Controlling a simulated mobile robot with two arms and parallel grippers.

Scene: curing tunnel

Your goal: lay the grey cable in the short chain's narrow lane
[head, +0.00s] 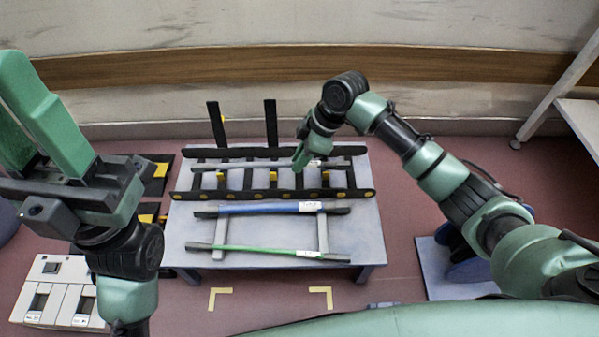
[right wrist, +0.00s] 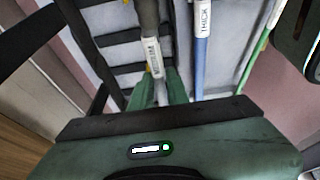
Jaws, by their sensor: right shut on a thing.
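My right gripper (head: 301,163) is shut on the grey cable (head: 262,164), near its white label. The cable has dark ends and runs left to right over the short chain (head: 274,194), a black ladder-like frame with yellow dividers. It appears over the part nearer the back rail; I cannot tell whether it rests in a lane or hovers above. In the right wrist view the grey cable (right wrist: 149,22) runs between the green fingers (right wrist: 162,88). My left gripper (head: 38,115) is raised at the left, away from the table, its finger gap unclear.
A blue cable (head: 255,209), labelled THICK in the right wrist view (right wrist: 201,55), and a green cable (head: 265,250) lie on supports in front of the chain on the grey table (head: 350,232). Two black posts (head: 271,122) rise behind the chain. A white box (head: 60,292) stands lower left.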

